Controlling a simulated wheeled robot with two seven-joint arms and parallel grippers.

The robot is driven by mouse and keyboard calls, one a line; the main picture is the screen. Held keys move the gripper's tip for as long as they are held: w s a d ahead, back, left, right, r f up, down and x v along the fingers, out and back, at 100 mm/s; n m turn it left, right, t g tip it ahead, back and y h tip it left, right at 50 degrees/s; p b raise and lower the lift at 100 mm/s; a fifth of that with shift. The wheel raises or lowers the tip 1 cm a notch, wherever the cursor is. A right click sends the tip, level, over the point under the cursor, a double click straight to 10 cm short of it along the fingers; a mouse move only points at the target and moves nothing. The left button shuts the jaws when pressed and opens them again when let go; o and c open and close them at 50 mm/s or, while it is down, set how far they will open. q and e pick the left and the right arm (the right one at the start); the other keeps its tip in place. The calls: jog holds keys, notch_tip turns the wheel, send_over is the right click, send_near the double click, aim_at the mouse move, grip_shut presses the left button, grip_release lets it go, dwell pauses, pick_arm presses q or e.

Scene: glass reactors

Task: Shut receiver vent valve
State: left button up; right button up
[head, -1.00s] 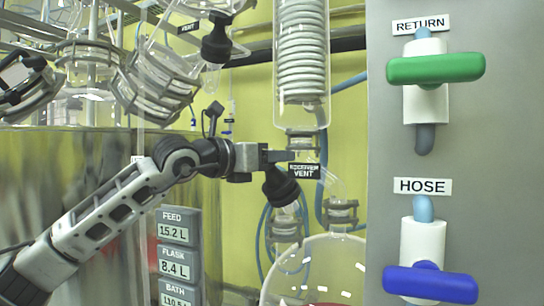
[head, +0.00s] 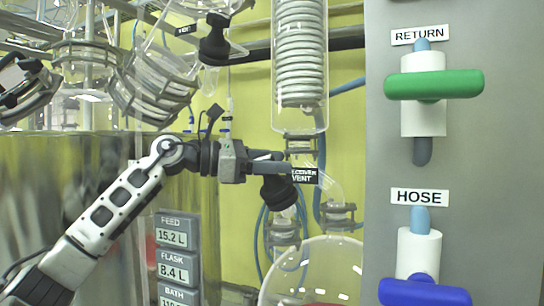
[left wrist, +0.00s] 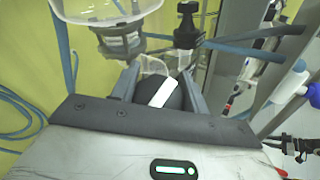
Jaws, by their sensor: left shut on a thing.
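The receiver vent valve has a black knob (head: 279,192) below the glass coil column, beside a black label (head: 304,175) reading "RECEIVER VENT", partly covered by a fingertip. My left gripper (head: 272,168) reaches it from the left, its fingers at the top of the knob. In the left wrist view my left gripper (left wrist: 160,92) is shut on the dark knob (left wrist: 176,97), one finger on each side. A white stripe crosses the knob. The knob's far side and the valve's inside are hidden.
A grey panel on the right carries a green RETURN handle (head: 434,84) and a blue HOSE handle (head: 424,292). The glass coil column (head: 300,60) stands just above the gripper. A round glass vessel (head: 315,270) is below. Readout boxes (head: 178,236) hang at lower left.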

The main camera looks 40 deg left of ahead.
pick_arm(q)
jog(key=shift+r+m+g+h, duration=0.1)
jog(key=shift+m+g+h, duration=0.2)
jog(key=shift+m, duration=0.2)
jog(key=shift+s+m, duration=0.1)
jog(key=shift+m, duration=0.2)
jog(key=o, duration=1)
